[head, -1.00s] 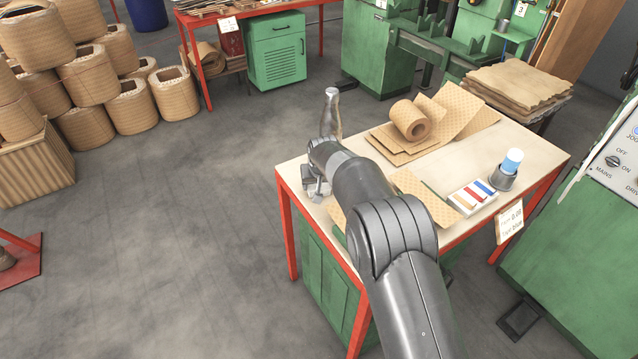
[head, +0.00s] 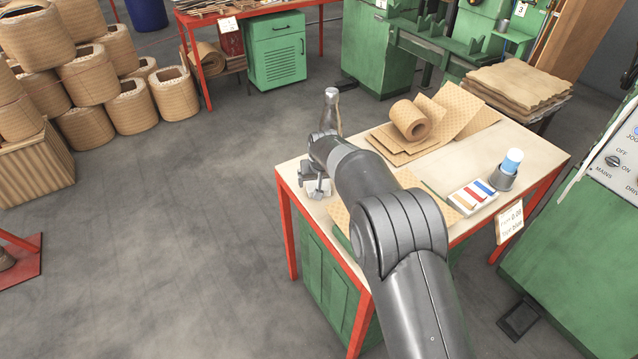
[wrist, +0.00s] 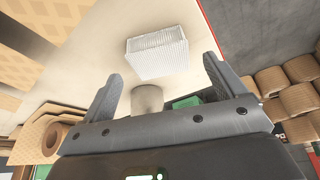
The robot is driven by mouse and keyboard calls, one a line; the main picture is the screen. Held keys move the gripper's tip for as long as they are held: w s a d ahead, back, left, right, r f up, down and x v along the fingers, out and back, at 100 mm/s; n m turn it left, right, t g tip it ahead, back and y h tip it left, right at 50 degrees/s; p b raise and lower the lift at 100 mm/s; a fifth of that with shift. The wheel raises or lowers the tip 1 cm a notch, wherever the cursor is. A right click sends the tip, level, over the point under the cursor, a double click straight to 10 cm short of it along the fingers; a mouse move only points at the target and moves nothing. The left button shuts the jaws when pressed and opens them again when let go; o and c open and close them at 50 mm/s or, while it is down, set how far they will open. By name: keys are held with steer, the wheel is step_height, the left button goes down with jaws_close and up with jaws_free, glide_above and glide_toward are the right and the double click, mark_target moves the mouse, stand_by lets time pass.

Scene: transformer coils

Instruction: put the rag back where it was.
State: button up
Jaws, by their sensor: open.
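The rag (head: 319,187) appears as a small white block at the left end of the table, under my gripper (head: 314,181). In the wrist view the rag (wrist: 157,52) is a white, ribbed, folded block lying on the pale tabletop. My gripper (wrist: 163,68) is open there, its two fingers spread on either side of the rag's near edge and apart from it. In the head view my gripper and wrist hide part of the rag.
A grey bottle (head: 332,112) stands at the table's far left corner. Bare floor lies left of the table.

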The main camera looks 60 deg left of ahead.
steer(key=v, duration=0.9)
steer(key=shift+r, duration=0.15)
steer(key=shift+d, duration=0.1)
